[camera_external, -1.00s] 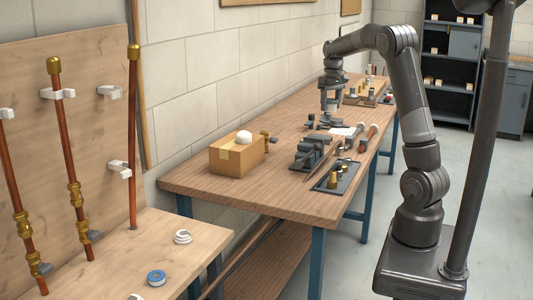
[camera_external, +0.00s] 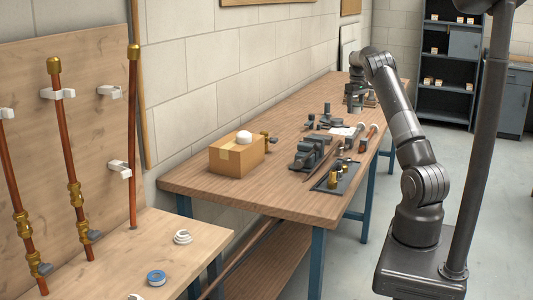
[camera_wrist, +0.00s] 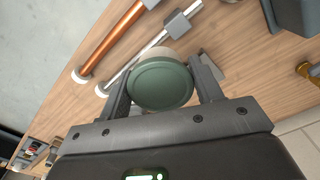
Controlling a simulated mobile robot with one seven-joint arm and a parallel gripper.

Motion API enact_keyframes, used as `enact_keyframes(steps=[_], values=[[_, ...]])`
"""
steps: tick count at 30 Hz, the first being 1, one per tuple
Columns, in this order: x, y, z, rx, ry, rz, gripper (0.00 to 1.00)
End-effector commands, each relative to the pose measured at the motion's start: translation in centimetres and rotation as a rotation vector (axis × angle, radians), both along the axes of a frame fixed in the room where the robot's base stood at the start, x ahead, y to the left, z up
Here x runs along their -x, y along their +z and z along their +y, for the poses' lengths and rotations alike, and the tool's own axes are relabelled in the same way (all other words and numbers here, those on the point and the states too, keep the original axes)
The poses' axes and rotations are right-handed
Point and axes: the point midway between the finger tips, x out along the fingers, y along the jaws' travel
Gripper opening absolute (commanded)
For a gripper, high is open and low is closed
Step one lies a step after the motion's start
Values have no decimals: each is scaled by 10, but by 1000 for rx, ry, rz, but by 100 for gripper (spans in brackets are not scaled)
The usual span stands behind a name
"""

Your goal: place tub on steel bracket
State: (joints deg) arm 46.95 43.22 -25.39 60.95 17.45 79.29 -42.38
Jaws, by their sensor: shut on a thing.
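The tub (camera_wrist: 161,84) has a round dull-green lid and a paler body, which shows behind the lid in the wrist view. My gripper (camera_wrist: 164,80) is shut on it, one finger on each side. In the external view my gripper (camera_external: 360,104) is over the far part of the workbench, and the tub cannot be made out there. A grey angled piece (camera_wrist: 211,67), perhaps the steel bracket, shows just past the right finger, partly hidden. In the external view a small dark grey upright piece (camera_external: 326,116) stands mid-bench, nearer than my gripper; I cannot tell whether it is the bracket.
On the workbench (camera_external: 245,200) are a cardboard box (camera_external: 236,156) with a white ball, a grey vise (camera_external: 308,152), a tray (camera_external: 322,184) with brass fittings, and hammers (camera_external: 368,136). Bare wood lies between box and vise.

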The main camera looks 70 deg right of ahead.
Motion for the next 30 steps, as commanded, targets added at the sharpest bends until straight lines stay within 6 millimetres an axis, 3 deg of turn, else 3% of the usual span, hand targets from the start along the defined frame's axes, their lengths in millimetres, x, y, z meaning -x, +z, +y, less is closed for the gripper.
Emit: enact_keyframes(steps=[5, 19, 26, 30], values=[[-10, -18, 2, 0, 3, 1, 34], [-103, -76, 19, 2, 2, 1, 34], [-116, -86, 22, 1, 0, 0, 34], [-116, -105, 22, -1, -1, 2, 34]])
